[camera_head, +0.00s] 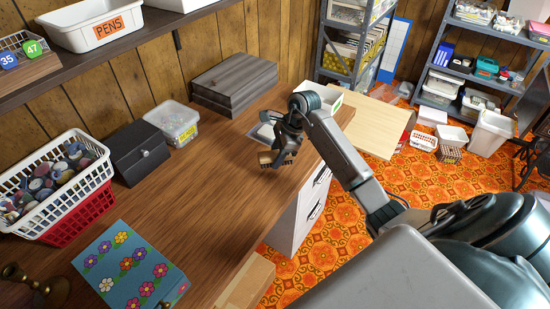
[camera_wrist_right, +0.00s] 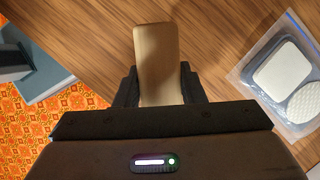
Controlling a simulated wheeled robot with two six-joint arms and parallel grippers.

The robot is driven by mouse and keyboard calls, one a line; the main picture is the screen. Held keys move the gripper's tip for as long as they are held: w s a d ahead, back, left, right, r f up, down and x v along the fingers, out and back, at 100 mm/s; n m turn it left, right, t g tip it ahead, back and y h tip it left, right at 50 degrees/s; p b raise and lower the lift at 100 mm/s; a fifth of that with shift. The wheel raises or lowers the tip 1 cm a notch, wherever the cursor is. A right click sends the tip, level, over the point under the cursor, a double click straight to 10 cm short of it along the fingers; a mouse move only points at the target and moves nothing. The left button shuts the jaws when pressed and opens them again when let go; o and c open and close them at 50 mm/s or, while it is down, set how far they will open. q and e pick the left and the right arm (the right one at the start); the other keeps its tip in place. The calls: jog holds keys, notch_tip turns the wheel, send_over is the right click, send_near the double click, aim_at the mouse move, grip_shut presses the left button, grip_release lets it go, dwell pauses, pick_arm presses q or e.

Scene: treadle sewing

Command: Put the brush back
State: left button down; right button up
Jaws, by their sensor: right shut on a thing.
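The brush (camera_head: 277,159) has a pale wooden back and dark bristles. It is at my right gripper (camera_head: 287,146) near the right edge of the wooden desk (camera_head: 215,185). In the right wrist view, the brush's plain wooden back (camera_wrist_right: 158,52) stands between the two dark fingers of my right gripper (camera_wrist_right: 160,82), which is shut on it. The bristles are hidden in that view. I cannot tell whether the brush touches the desk or hangs just above it. My left gripper is not in view.
A clear pack with white pads (camera_wrist_right: 286,75) lies beside the gripper. The desk's middle is clear.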

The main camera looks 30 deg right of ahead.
jog(key=shift+w+d+f, duration=0.1)
jog(key=shift+w, duration=0.45)
notch_tip(320, 180, down, 3)
jog(key=shift+r+p, duration=0.1)
jog(key=shift+p, duration=0.65)
jog(key=shift+f, duration=0.45)
jog(key=o, duration=0.5)
jog(key=shift+b, duration=0.3)
jog(key=o, duration=0.5)
jog(key=shift+c, duration=0.2)
